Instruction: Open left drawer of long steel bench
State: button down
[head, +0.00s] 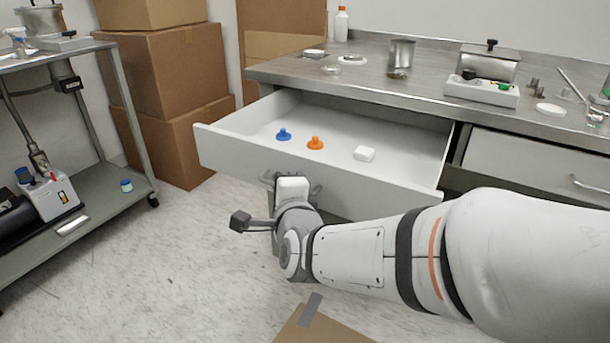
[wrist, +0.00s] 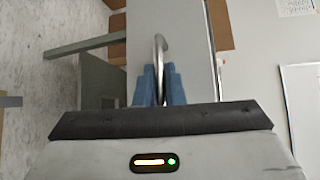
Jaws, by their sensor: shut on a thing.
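The left drawer (head: 330,183) of the long steel bench (head: 375,85) is pulled well out in the head view. Its white inside shows, with a blue knob-shaped piece (head: 283,134), an orange one (head: 315,143) and a small white block (head: 364,153) in it. My gripper (head: 287,178) is at the drawer's front face, and my arm partly hides that face. In the wrist view the blue fingertips (wrist: 159,88) are shut on the curved metal drawer handle (wrist: 160,55).
The right drawer (head: 535,165) is closed. A grey cart (head: 100,185) with equipment stands at the left. Cardboard boxes (head: 165,75) are stacked behind, and another carton (head: 320,325) lies at the bottom. Bare floor (head: 190,260) lies between cart and drawer.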

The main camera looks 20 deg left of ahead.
jog(key=shift+s+d+f, duration=0.15)
jog(key=shift+s+f, duration=0.05)
jog(key=c, duration=1.8)
grip_release()
jog(key=shift+d+r, duration=0.1)
jog(key=shift+c, duration=0.2)
jog(key=o, duration=0.3)
jog(key=shift+r, duration=0.1)
jog(key=p+v, duration=0.2)
jog(key=v, duration=0.5)
jog(key=shift+s+d, duration=0.2)
jog(key=shift+s, duration=0.1)
